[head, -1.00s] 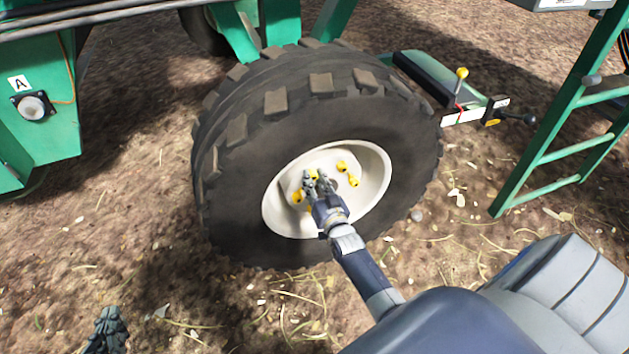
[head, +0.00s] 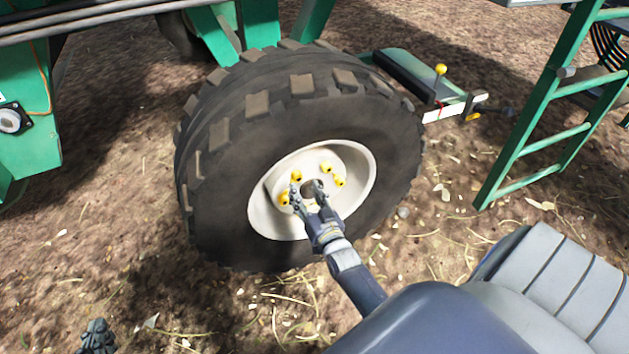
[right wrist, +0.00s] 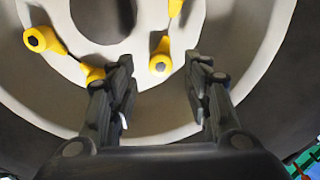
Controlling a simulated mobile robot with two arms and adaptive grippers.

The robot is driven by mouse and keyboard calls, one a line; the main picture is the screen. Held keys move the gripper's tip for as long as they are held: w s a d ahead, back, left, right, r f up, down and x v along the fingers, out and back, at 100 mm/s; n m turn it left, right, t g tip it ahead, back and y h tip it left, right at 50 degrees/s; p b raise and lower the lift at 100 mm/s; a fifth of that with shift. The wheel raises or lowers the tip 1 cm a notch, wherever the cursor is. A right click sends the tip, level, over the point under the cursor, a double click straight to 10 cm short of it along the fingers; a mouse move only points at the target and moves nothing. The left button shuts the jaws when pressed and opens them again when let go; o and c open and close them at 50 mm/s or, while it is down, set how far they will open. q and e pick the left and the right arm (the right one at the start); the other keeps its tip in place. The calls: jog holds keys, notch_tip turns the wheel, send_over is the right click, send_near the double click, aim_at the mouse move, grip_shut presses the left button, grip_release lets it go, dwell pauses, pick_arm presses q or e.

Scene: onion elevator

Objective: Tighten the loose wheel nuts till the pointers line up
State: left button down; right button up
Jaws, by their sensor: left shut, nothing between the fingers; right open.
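The wheel's pale rim (head: 262,215) carries several wheel nuts with yellow pointers around a central hole. In the head view, one yellow pointer (head: 296,176) is at the upper left of the hub and another (head: 339,181) at the right. My right gripper (head: 307,190) is open in front of the hub. In the right wrist view, a nut with a yellow pointer (right wrist: 161,60) shows between its spread fingers (right wrist: 160,75), apparently beyond them and not gripped. Another yellow pointer (right wrist: 42,40) is at upper left. My left gripper (head: 97,335) is shut and empty, low at left.
The big black tyre (head: 225,150) surrounds the rim. A green ladder (head: 540,135) stands at the right, with a yellow-knobbed lever (head: 440,70) behind the tyre. Green machine frame (head: 30,140) is at the left. Straw-strewn ground (head: 110,230) between is open.

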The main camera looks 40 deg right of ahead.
jog(key=v, duration=0.7)
jog(key=shift+s, duration=0.25)
